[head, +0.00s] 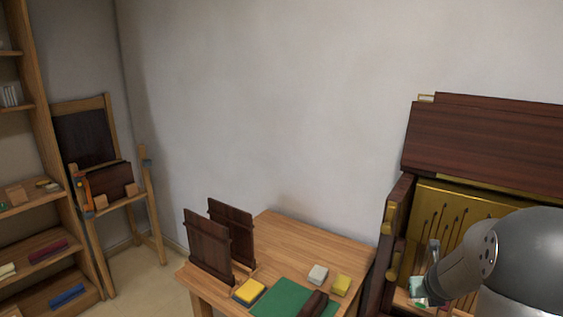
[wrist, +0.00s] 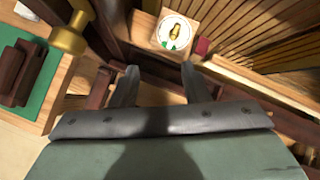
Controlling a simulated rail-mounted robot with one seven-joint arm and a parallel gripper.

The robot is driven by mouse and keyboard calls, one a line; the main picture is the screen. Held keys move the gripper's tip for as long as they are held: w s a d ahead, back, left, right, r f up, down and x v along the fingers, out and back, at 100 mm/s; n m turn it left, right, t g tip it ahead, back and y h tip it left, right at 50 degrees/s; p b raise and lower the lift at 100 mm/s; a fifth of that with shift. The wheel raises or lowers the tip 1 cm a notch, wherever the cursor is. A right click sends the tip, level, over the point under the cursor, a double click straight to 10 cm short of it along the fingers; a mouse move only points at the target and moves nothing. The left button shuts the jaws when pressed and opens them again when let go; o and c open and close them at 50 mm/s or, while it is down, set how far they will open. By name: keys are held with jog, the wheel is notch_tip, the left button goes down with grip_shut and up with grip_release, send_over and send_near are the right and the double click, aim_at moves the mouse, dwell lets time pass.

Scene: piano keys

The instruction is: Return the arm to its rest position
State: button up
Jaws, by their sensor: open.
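My gripper (wrist: 159,75) is open in the wrist view, with its two dark fingers apart and nothing between them. It is over the inside of the open piano (head: 480,140), close to a wooden block with a white round face and a gold emblem (wrist: 176,32). A small dark red piece (wrist: 203,46) lies to the right of that block. In the head view my arm reaches in at the lower right, in front of the piano's gold plate (head: 437,197). The gripper's fingers are hard to make out there.
A wooden table (head: 310,240) left of the piano holds a green mat (head: 277,297), a dark brown block (head: 313,304), yellow and white blocks and dark upright panels. A brass knob (wrist: 70,38) stands close left of the fingers. Shelves and an easel (head: 150,190) are far left.

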jog(key=s+a+r+n+g+y, duration=0.1)
jog(key=s+a+r+n+y, duration=0.2)
jog(key=a+n, duration=0.65)
jog(key=s+a+r+n+y, duration=0.2)
jog(key=s+a+n, duration=0.3)
jog(key=a+n, duration=0.5)
jog(key=s+a+n+g+h, duration=0.1)
jog(key=s+a+n+g, duration=0.2)
jog(key=s+n, duration=0.6)
jog(key=s+a+n+g, duration=0.2)
jog(key=s+n, duration=0.7)
jog(key=s, duration=0.1)
jog(key=shift+s+a+f+g+h, duration=0.25)
jog(key=shift+s+a+g+h, duration=0.1)
jog(key=shift+a+g+h, duration=0.05)
notch_tip(320, 180, down, 23)
jog(key=b, duration=2.1)
jog(key=shift+f+g+b, duration=0.2)
jog(key=shift+g+b, duration=0.2)
jog(key=shift+a, duration=0.1)
